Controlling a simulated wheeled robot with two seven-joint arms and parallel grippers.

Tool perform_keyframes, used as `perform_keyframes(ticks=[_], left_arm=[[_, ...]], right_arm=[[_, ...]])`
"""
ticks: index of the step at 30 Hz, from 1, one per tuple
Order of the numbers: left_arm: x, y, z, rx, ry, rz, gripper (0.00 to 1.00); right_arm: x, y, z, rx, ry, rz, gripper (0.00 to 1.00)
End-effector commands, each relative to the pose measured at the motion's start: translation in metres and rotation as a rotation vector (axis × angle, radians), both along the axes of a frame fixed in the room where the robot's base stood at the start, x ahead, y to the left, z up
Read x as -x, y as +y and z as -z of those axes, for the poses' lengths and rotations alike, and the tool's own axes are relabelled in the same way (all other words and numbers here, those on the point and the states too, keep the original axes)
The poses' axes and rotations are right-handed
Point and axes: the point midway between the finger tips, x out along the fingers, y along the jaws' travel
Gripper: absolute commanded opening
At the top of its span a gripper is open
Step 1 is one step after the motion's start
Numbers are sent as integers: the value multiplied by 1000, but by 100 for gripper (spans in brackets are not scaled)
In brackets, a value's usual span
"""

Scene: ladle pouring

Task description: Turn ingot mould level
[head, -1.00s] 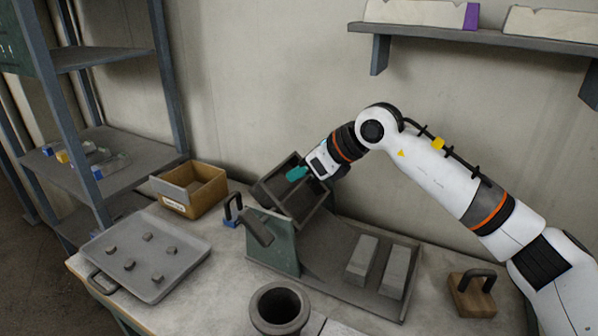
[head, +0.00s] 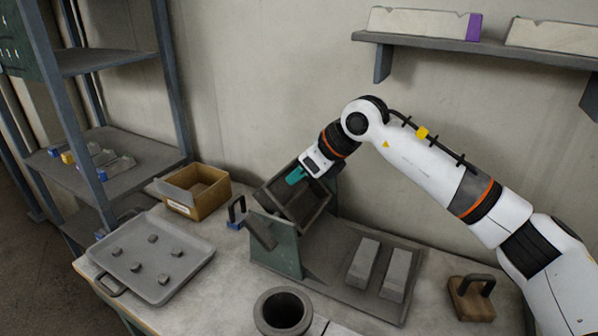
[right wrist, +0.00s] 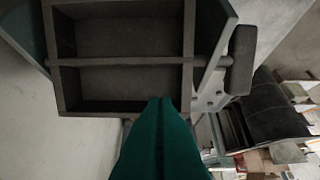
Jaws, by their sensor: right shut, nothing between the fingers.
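The ingot mould (head: 310,211) is a dark grey open box with a divider, held tilted in a green stand (head: 277,246) at the middle of the bench. It also shows in the right wrist view (right wrist: 125,16), with its empty compartments facing the camera. A dark handle (head: 261,233) sticks out at its front, also visible in the right wrist view (right wrist: 242,60). My right gripper (head: 290,180) has teal fingers, shut and empty, at the mould's upper rim. I cannot tell whether they touch it. My left gripper is not in view.
Two grey ingots (head: 363,262) lie on the plate right of the stand. A tray with several small lumps (head: 190,278), a cardboard box (head: 208,205), a round crucible (head: 283,312) and a wooden block with a handle (head: 471,303) stand around. A wall shelf (head: 500,50) hangs above.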

Motion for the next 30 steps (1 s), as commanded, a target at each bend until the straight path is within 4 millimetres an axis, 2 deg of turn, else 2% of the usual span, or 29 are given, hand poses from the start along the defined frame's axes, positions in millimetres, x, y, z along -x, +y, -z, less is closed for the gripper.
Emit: perform_keyframes(ticks=[18, 30], left_arm=[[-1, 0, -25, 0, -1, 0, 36], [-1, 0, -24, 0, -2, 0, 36]], right_arm=[[-3, 6, -5, 123, 82, -1, 0], [-4, 6, -3, 131, 88, 0, 0]])
